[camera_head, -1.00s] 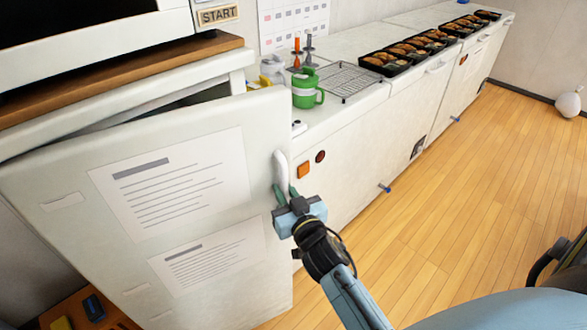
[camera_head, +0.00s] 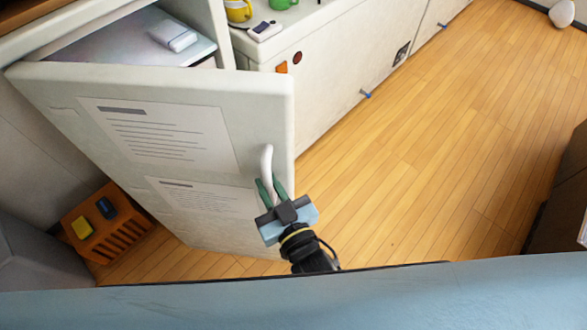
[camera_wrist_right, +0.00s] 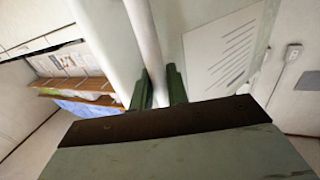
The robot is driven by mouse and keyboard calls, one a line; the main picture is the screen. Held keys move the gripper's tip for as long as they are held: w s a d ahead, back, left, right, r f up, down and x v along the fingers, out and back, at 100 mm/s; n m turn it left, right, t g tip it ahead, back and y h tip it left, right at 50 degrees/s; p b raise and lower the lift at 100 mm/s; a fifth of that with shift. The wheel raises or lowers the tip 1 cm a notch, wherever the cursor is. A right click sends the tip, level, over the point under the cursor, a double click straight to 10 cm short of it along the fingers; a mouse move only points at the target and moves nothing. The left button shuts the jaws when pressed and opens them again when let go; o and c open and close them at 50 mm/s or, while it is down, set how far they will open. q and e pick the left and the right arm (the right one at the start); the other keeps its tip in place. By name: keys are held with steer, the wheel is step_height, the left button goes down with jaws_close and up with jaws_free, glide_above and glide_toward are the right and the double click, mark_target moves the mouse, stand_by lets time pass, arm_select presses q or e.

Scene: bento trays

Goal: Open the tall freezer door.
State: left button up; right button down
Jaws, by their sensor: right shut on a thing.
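The freezer door (camera_head: 90,97) is white with two printed sheets on its front, and it stands partly open, swung out from the cabinet. A gap above its top edge shows the inside, with a pale shelf (camera_head: 125,50) and a small white box (camera_head: 172,36). The curved white handle (camera_head: 267,160) is near the door's free edge. My right gripper (camera_head: 270,187) has its green fingers closed around the handle. In the right wrist view the handle (camera_wrist_right: 147,45) runs between the two fingers (camera_wrist_right: 160,88). My left gripper is not in view.
The white counter (camera_head: 345,60) runs along the back, with a yellow cup (camera_head: 238,10) and green cup (camera_head: 284,4). Wooden floor (camera_head: 440,130) is clear to the right.

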steer(key=shift+s+a, duration=0.35)
steer(key=shift+s, duration=0.25)
steer(key=c, duration=1.7)
jaws_free()
steer(key=shift+c, duration=0.2)
steer(key=shift+d, duration=0.1)
steer(key=v, duration=1.3)
steer(key=shift+s, duration=0.1)
